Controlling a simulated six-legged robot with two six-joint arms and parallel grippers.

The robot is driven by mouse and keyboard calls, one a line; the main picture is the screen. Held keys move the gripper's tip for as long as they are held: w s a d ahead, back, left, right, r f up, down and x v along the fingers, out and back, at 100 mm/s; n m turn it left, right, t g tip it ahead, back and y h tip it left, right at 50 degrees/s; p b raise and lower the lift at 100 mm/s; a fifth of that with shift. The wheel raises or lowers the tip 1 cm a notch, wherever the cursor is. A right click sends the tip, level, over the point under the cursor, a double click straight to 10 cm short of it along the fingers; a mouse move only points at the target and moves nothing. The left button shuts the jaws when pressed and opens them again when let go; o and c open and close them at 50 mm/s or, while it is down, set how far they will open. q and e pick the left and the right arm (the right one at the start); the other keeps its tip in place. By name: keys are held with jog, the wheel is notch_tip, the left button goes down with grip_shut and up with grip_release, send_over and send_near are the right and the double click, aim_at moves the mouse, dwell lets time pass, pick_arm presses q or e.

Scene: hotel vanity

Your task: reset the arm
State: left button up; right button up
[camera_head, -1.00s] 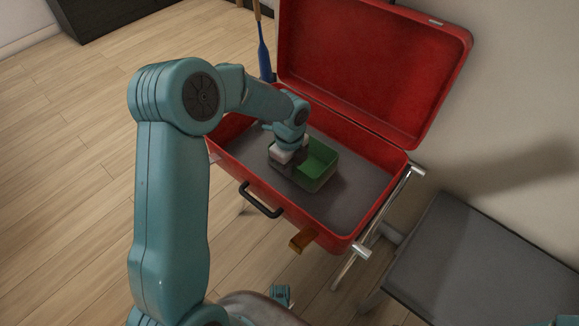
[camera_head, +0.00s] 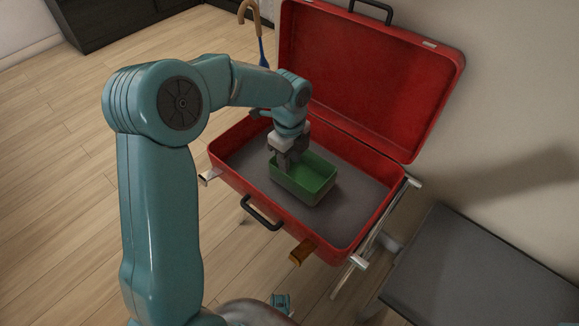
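My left arm reaches in from the left over an open red suitcase (camera_head: 233,170). My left gripper (camera_head: 289,166) points down at the back left part of a green open-topped box (camera_head: 318,190). The box sits on the grey floor of the suitcase. The dark fingers show above and in front of the box's rim. I cannot tell whether they touch the box or how far apart they are. No object shows clearly between them. My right gripper is not in view.
The suitcase lid (camera_head: 370,85) stands open at the back against the wall. The suitcase rests on a metal-legged stand (camera_head: 352,262). A grey bench top (camera_head: 480,270) is at the lower right.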

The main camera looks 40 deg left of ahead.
pick_arm(q)
jog(key=shift+r, duration=1.15)
